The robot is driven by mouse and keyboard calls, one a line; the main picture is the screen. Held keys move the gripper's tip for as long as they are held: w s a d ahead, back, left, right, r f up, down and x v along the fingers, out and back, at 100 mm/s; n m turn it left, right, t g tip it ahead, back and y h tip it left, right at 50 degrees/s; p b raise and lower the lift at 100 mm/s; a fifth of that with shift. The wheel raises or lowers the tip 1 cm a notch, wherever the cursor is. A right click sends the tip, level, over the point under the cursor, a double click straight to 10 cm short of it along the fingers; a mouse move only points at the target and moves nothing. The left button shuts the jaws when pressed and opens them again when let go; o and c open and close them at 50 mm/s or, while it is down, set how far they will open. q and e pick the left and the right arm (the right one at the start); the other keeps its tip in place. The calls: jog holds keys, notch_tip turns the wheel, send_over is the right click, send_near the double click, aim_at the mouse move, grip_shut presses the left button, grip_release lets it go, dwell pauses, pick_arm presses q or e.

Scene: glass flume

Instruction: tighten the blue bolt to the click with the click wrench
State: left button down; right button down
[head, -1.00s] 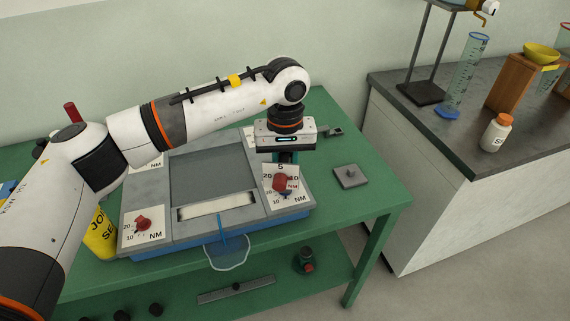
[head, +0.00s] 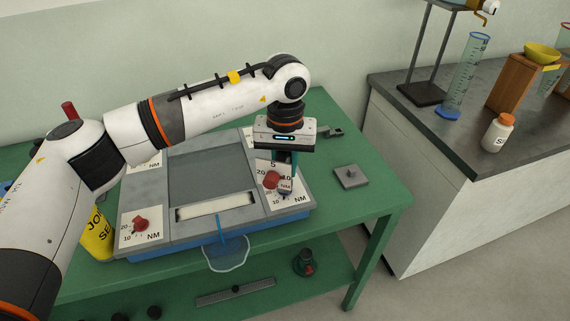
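My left gripper (head: 285,178) comes down over the front right corner of the grey panel (head: 198,234). Its fingers are at a white card marked 5, 10, 20 and NM, close to a red knob-like piece (head: 271,180). A small pale labelled piece (head: 286,186) shows at the fingertips; I cannot tell whether they grip it. A similar red piece (head: 141,223) sits on the front left card. I cannot make out a blue bolt or a click wrench for certain. My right gripper is not in view.
A grey plate with a small knob (head: 351,177) lies to the right on the green table (head: 375,200). A yellow container (head: 98,240) stands at the left.

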pick_arm(q)
jog(key=shift+m+b, duration=0.7)
jog(key=shift+m, duration=0.9)
jog(key=shift+r+m, duration=0.1)
jog(key=shift+m, duration=0.7)
jog(key=shift+m+b, duration=0.3)
jog(key=shift+n, duration=0.6)
jog(key=shift+r, duration=0.15)
jog(key=shift+r+p, duration=1.2)
jog(key=shift+r, duration=1.15)
